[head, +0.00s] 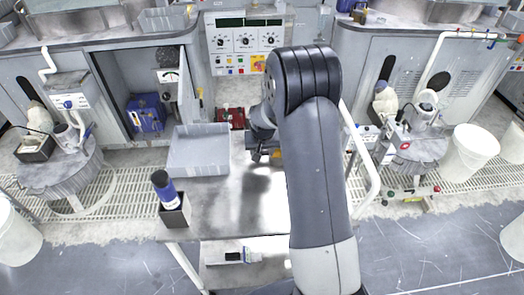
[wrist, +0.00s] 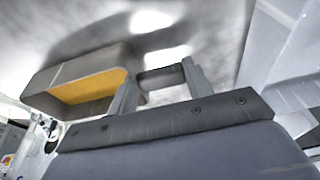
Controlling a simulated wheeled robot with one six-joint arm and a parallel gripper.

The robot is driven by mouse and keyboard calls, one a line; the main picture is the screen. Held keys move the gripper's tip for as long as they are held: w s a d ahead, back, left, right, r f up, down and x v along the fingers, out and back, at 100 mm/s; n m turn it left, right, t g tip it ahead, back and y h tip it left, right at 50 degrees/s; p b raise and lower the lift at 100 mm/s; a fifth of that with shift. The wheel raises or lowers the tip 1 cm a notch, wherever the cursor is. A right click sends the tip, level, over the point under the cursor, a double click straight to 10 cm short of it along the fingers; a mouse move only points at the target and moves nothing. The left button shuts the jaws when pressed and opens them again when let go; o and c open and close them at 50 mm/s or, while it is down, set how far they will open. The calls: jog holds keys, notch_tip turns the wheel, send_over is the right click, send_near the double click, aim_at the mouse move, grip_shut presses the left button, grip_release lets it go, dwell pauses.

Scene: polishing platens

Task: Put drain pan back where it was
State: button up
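My gripper (head: 262,152) is over the grey work table, pointing down. In the wrist view its two fingers (wrist: 160,88) stand apart with a small dark grey grip piece between them. The drain pan, a small grey open box with a yellow inside (wrist: 85,88), sits beside the left finger and appears joined to that piece. In the head view only a bit of its yellow (head: 277,155) shows; my arm hides the rest. A dark shadow lies on the table below, so the pan seems held above the surface.
The table (head: 225,215) has free room in front. A grey bin (head: 200,152) stands on its back left, beside my gripper. A dark holder with a blue bottle (head: 168,192) is at the left edge. Behind are a red item (head: 232,117) and a control panel (head: 245,40).

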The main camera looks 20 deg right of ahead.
jog(key=o, duration=0.5)
jog(key=shift+c, duration=0.2)
jog(key=v, duration=1.2)
jog(key=shift+b, duration=0.45)
jog(key=shift+r, duration=0.15)
